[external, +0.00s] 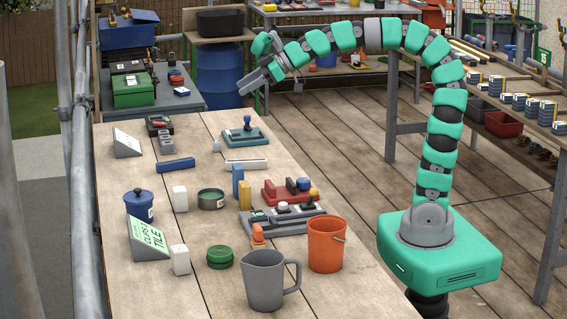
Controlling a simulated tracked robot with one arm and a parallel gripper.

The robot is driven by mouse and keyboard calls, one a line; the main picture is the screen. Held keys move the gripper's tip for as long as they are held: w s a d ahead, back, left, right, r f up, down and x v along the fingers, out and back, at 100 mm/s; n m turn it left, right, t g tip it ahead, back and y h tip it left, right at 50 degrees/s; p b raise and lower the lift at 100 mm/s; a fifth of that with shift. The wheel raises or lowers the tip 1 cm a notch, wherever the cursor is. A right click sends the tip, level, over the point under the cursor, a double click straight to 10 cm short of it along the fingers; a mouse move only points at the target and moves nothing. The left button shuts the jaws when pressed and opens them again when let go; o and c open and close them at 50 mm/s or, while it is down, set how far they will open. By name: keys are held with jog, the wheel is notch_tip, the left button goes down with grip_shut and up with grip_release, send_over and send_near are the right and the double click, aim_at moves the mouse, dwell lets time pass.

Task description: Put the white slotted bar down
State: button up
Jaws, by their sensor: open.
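A white bar (246,164) lies flat on the wooden workbench (185,270), behind an upright blue and yellow block pair. It looks like the slotted bar, but its slots are too small to make out. My gripper (252,84) is open and empty, raised above the far right part of the bench. It is well above the white bar and apart from it.
A teal-based tool (246,136) stands behind the bar, and a blue bar (175,164) lies to its left. A red tray (287,192), grey tray (285,218), orange bucket (326,246) and grey mug (265,280) stand nearer the front.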

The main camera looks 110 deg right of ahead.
jog(key=s+d+f+g, duration=0.1)
jog(key=s+d+f, duration=0.4)
jog(key=d+f, duration=0.5)
jog(key=m+b, duration=0.1)
send_near(247, 160)
jog(key=x, duration=0.3)
jog(key=b+x, duration=0.1)
jog(key=x, duration=0.1)
jog(key=shift+s+d+f, duration=0.1)
jog(key=shift+s+f, duration=0.1)
jog(key=shift+f, duration=0.15)
jog(key=shift+w+a+r+b+x, duration=0.1)
jog(key=shift+b+x, duration=0.15)
jog(key=shift+x, duration=0.65)
jog(key=shift+w+a+r+b+x, duration=0.1)
jog(key=shift+b+x, duration=0.1)
jog(key=shift+x, duration=0.65)
jog(key=shift+w+r+b+x, duration=0.15)
jog(key=shift+b+x, duration=0.1)
jog(key=shift+x, duration=0.65)
grip_shut()
